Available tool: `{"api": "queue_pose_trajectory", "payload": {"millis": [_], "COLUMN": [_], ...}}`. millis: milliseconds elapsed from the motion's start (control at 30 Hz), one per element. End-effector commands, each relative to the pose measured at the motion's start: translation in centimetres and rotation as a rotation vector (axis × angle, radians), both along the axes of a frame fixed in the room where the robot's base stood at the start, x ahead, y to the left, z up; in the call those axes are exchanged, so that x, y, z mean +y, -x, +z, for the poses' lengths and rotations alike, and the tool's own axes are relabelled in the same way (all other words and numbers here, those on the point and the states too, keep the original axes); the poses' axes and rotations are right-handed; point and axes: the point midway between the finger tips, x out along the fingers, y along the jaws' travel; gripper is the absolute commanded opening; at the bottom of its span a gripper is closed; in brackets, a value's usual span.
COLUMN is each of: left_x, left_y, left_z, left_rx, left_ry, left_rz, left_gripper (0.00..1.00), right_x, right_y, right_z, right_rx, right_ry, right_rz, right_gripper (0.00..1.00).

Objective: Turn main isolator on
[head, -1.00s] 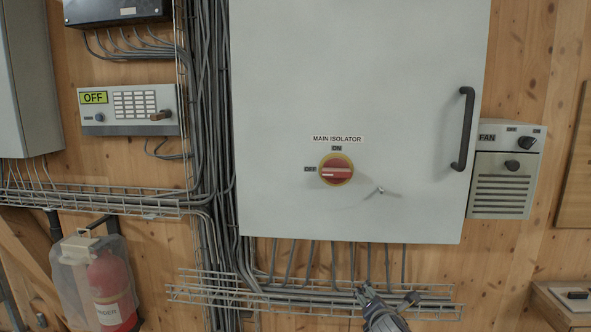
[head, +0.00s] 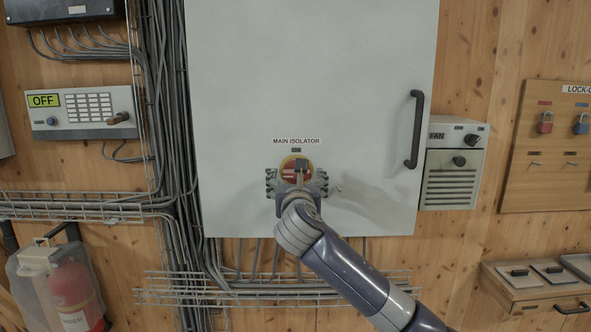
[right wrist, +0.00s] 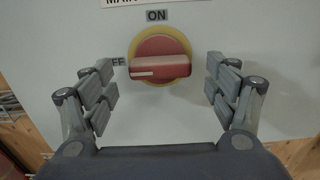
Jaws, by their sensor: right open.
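The main isolator (head: 296,165) is a red rotary handle on a yellow disc, on the front of a grey cabinet (head: 310,90). It also shows in the right wrist view (right wrist: 160,58), with its handle lying horizontal and the white mark at its left end, toward the OFF label. The ON label (right wrist: 157,15) is above the disc. My right gripper (head: 297,182) is in front of the isolator, and in the right wrist view its open fingers (right wrist: 161,85) stand left and right of the handle, apart from it. My left gripper is not in view.
The cabinet has a black door handle (head: 414,130) to the right of the isolator. A fan control box (head: 453,165) and a lock-out board (head: 545,150) are farther right. Cables and a wire tray (head: 270,290) run below the cabinet. A fire extinguisher (head: 72,295) is at lower left.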

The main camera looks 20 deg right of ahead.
Motion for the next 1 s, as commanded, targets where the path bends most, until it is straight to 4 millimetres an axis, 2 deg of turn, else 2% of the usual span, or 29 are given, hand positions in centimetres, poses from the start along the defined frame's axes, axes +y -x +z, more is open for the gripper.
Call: {"api": "queue_pose_trajectory", "payload": {"millis": [100, 300, 700, 900, 1000], "left_x": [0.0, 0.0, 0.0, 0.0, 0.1], "left_y": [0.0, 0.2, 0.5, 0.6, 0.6], "left_z": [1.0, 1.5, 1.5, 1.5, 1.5], "left_rx": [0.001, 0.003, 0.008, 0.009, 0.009], "left_ry": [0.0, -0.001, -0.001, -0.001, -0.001], "left_rz": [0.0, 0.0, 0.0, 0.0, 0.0], "left_gripper": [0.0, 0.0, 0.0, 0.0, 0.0], "right_x": [-0.5, -0.9, -1.1, -1.1, -1.1], "right_y": [-1.7, -3.3, -3.8, -3.7, -3.7], "right_z": [0.2, 0.1, -0.1, -0.1, -0.1], "right_rx": [0.003, 0.001, 0.0, 0.0, 0.0], "right_ry": [-0.001, 0.0, -0.001, -0.001, -0.001], "right_rz": [-0.001, 0.0, 0.001, 0.001, 0.001], "right_gripper": [0.8, 0.8, 0.8, 0.36, 0.36]}}
